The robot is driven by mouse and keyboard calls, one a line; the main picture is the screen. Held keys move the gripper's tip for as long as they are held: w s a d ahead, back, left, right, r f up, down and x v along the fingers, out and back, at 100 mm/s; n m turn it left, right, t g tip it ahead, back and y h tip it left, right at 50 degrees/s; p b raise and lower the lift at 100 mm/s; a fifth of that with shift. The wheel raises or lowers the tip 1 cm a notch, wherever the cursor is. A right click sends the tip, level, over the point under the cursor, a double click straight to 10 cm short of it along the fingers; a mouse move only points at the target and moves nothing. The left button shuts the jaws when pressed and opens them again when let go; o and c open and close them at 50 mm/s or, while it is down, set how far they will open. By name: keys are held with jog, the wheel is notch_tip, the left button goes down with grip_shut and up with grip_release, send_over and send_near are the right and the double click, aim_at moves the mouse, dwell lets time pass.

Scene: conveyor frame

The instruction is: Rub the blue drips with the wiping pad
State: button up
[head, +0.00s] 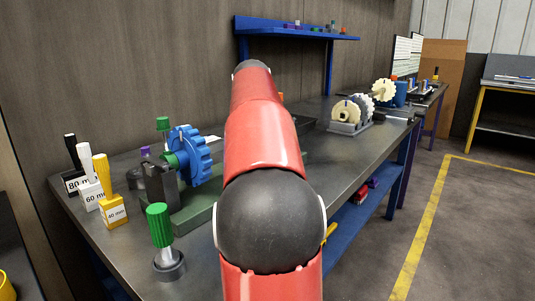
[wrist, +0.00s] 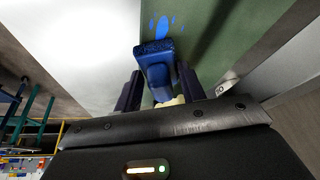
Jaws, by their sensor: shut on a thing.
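My gripper (wrist: 158,88) is shut on the wiping pad (wrist: 156,62), a blue block with a darker, rough edge at its far end. The blue drips (wrist: 163,27) are several small bright blue marks on a green surface (wrist: 205,35), just beyond the pad's far edge in the wrist view. The pad's edge is very close to the lowest drip; I cannot tell whether it touches the surface. In the head view my red arm hides the gripper, the pad and the drips.
A workbench (head: 360,160) runs along the wall. On it stand a blue gear (head: 190,158), a green-handled tool (head: 160,228), labelled blocks (head: 112,213) and cream gears (head: 350,110). A blue shelf (head: 290,30) hangs above. The floor at right is clear.

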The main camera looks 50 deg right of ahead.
jog(key=shift+s+a, duration=0.1)
jog(key=shift+a, duration=1.05)
jog(key=shift+s+a+f+b, duration=0.1)
jog(key=shift+a+b, duration=0.25)
jog(key=shift+a, duration=0.5)
jog(key=shift+s+a+f+b, duration=0.1)
jog(key=shift+a+b, duration=0.2)
jog(key=shift+a, duration=0.55)
jog(key=shift+d, duration=0.15)
jog(key=shift+w+d+r+p, duration=0.1)
jog(key=shift+w+d+p, duration=0.05)
jog(key=shift+d+p, duration=0.95)
jog(key=shift+w+d+p, duration=0.1)
jog(key=shift+d+p, duration=0.6)
jog(key=shift+d, duration=0.7)
jog(key=shift+w+d, duration=0.1)
jog(key=shift+d, duration=0.75)
